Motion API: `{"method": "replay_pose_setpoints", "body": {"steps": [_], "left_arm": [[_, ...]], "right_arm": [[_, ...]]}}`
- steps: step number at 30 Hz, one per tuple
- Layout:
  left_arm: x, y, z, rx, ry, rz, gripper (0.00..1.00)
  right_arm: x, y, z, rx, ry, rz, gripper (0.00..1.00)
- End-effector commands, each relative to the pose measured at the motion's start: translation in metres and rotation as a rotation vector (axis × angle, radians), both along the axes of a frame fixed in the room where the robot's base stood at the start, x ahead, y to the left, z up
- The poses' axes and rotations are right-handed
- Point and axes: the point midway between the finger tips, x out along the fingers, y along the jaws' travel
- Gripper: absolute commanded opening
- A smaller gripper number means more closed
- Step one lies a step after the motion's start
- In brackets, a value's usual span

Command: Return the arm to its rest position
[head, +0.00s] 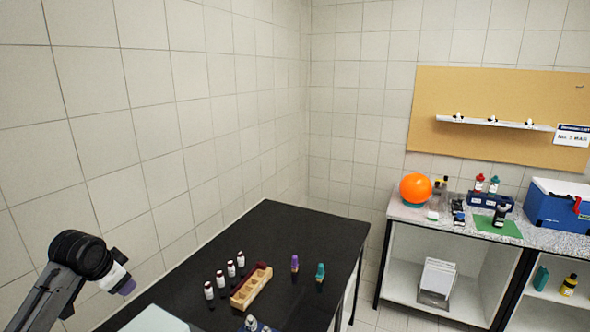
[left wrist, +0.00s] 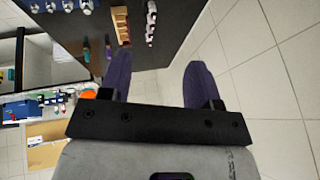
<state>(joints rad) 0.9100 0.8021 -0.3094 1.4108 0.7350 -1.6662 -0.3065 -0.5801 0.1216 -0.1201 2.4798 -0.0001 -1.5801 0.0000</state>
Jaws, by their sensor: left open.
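My left arm comes in at the lower left of the head view, with its gripper (head: 127,287) raised beside the tiled wall, left of the black table (head: 262,228). The purple fingertips point down and to the right. In the left wrist view the two purple fingers of the left gripper (left wrist: 159,80) stand well apart with nothing between them. The black table also shows there beyond the fingers. The gripper touches nothing that I can see. My right gripper shows in neither view.
On the black table stand several small white-labelled bottles (head: 220,279), a wooden rack (head: 250,288), a purple bottle (head: 294,264) and a teal bottle (head: 320,271). A side bench (head: 408,214) at the right holds an orange ball (head: 416,187) and a blue box (head: 556,207). The tabletop's far part is clear.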

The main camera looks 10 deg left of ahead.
Motion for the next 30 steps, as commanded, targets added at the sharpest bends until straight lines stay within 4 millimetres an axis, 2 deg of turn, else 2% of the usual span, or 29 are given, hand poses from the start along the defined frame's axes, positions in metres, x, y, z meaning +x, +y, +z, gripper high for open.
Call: {"method": "replay_pose_setpoints", "body": {"steps": [3, 4, 6, 9, 12, 18, 23, 30], "left_arm": [[0.006, -0.037, 0.044, 0.078, -0.190, 0.049, 0.57], [0.005, -0.048, 0.051, 0.093, -0.238, 0.059, 0.57], [0.000, -0.079, 0.059, 0.118, -0.344, 0.071, 0.57], [-0.019, -0.127, 0.049, 0.126, -0.467, 0.066, 0.57], [-0.050, -0.171, 0.022, 0.108, -0.544, 0.046, 0.57], [-0.122, -0.224, -0.044, 0.038, -0.547, 0.024, 0.57], [-0.184, -0.250, -0.103, -0.052, -0.451, 0.036, 0.57], [-0.276, -0.275, -0.200, -0.170, -0.182, 0.091, 0.57]], "right_arm": [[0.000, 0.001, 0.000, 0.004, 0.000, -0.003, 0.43], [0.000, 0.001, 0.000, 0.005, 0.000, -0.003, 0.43], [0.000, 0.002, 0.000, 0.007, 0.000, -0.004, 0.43], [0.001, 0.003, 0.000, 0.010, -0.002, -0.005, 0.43], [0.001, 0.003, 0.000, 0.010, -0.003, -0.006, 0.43], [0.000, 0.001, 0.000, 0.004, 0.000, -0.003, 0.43], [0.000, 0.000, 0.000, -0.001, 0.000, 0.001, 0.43], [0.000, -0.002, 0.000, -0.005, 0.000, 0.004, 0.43]]}}
